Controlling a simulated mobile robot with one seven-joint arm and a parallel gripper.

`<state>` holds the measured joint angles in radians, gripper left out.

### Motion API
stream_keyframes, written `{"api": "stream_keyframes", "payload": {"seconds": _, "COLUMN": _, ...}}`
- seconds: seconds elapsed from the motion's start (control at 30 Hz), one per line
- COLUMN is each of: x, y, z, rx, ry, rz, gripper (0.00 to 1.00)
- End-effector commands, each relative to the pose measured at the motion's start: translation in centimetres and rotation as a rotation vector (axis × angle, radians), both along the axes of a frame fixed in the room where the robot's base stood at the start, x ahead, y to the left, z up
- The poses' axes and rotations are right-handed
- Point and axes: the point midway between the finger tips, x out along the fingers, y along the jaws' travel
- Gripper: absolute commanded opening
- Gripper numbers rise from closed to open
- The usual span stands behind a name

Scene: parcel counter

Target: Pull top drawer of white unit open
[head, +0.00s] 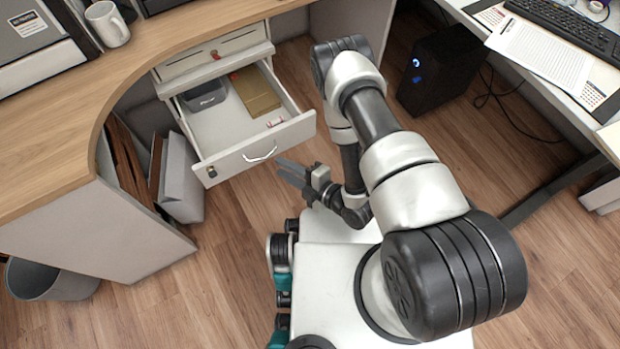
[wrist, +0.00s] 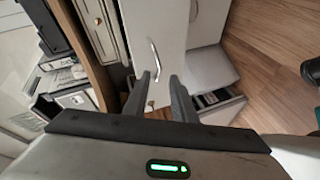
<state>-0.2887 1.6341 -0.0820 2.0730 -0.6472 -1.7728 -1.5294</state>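The white unit (head: 190,68) stands under the wooden counter. One of its drawers (head: 236,158) stands pulled well out, with a curved metal handle (head: 260,156) and a small lock on its front. Above it is a shut white front with a small red mark; I cannot tell whether that is another drawer. My gripper (head: 293,169) is in front of the open drawer, right of the handle and apart from it. In the wrist view the two fingers (wrist: 162,88) are spread with nothing between them, and the handle (wrist: 154,58) shows beyond their tips.
The open drawer holds a grey box (head: 205,97), a brown packet (head: 256,92) and small items. A grey box (head: 181,180) stands on the floor left of it, a bin (head: 50,278) further left. A black computer (head: 441,70) stands at right.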

Motion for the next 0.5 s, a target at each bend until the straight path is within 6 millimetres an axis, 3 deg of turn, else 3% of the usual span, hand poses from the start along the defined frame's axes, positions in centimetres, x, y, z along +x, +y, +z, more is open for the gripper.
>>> {"api": "stream_keyframes", "payload": {"seconds": 0.2, "x": -3.1, "y": -4.2, "z": 1.7, "rx": -0.003, "ry": 0.005, "rz": -0.003, "gripper": 0.24}}
{"api": "stream_keyframes", "payload": {"seconds": 0.5, "x": -5.6, "y": -7.6, "z": 2.9, "rx": -0.002, "ry": 0.002, "rz": -0.002, "gripper": 0.24}}
